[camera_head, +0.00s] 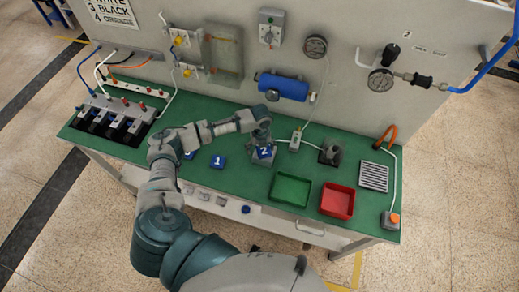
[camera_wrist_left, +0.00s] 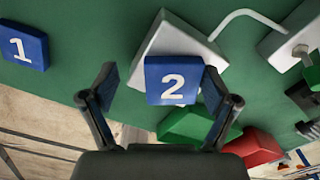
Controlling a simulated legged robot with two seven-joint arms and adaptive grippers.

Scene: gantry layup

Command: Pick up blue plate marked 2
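The blue plate marked 2 (camera_head: 264,152) lies on a pale grey square block on the green bench, under my left gripper (camera_head: 261,133). In the left wrist view the plate (camera_wrist_left: 173,80) shows its white 2 between the two fingers, over the grey block (camera_wrist_left: 165,42). My left gripper (camera_wrist_left: 158,85) is open. A clear gap shows between the left finger and the plate, while the right fingertip appears close to its right edge. I cannot tell the height of the fingers above the plate. My right gripper is not in view.
The blue plate marked 1 (camera_head: 218,161) lies to the left, and another blue plate (camera_head: 189,154) is partly hidden by my arm. A green tray (camera_head: 291,190) and a red tray (camera_head: 337,201) stand to the right. A blue cylinder (camera_head: 284,87) is on the back panel.

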